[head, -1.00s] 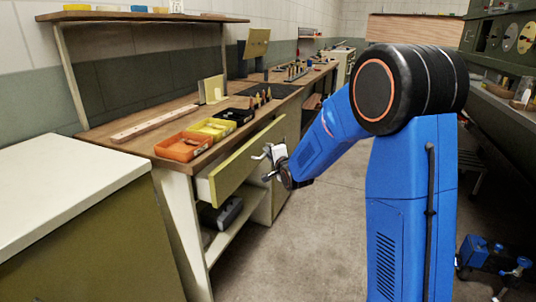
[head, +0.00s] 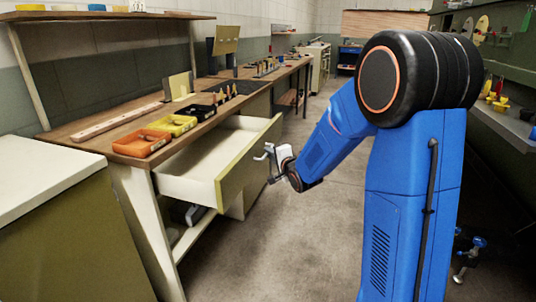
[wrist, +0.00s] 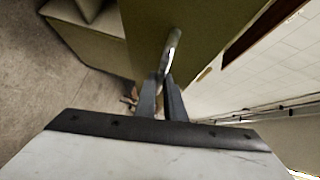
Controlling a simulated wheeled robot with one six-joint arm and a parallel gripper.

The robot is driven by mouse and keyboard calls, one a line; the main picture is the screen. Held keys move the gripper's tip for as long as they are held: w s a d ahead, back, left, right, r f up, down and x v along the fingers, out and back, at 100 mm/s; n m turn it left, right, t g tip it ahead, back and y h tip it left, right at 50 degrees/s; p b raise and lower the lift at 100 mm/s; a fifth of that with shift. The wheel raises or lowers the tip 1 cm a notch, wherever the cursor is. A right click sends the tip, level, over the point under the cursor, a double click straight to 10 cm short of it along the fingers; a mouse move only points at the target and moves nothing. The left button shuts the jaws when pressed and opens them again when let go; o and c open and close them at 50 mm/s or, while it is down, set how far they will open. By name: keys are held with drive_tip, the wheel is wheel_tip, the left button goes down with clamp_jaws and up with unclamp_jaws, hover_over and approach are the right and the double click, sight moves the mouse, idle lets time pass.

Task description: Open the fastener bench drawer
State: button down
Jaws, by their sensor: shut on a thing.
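The fastener bench drawer (head: 190,178) stands well out from under the bench top in the head view. Its inside is pale and the part I see looks empty. Its olive front panel (head: 249,163) faces my arm and carries a metal bar handle (wrist: 172,50). My gripper (head: 268,160) is at the front panel, with its fingers shut on the handle. In the wrist view the gripper's two fingers (wrist: 165,95) close around the near end of the handle. The fingers hide the grasped part of it.
Orange (head: 141,143), yellow (head: 172,124) and black (head: 196,112) bins stand on the wooden bench top above the drawer. A white-topped cabinet (head: 45,170) is at the near left. The floor (head: 300,240) before the drawer is clear. A green workbench stands at the right.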

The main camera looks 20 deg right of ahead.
drive_tip(key=c, duration=1.8)
unclamp_jaws()
drive_tip(key=shift+c, duration=0.2)
drive_tip(key=s+d+r, duration=0.1)
drive_tip(key=s, duration=1)
drive_tip(key=shift+s+d+r, duration=0.3)
drive_tip(key=shift+s+d, duration=0.05)
drive_tip(key=s+a+f+n+g+h, duration=0.1)
drive_tip(key=s+n+g, duration=0.4)
drive_tip(key=s, duration=1.4)
drive_tip(key=s+n+g+h, duration=0.1)
drive_tip(key=s+n+g, duration=0.5)
drive_tip(key=s, duration=1.3)
drive_tip(key=n, duration=0.3)
drive_tip(key=shift+s+a+f+n, duration=0.25)
drive_tip(key=shift+a+f+n, duration=0.05)
drive_tip(key=shift+a+f, duration=0.1)
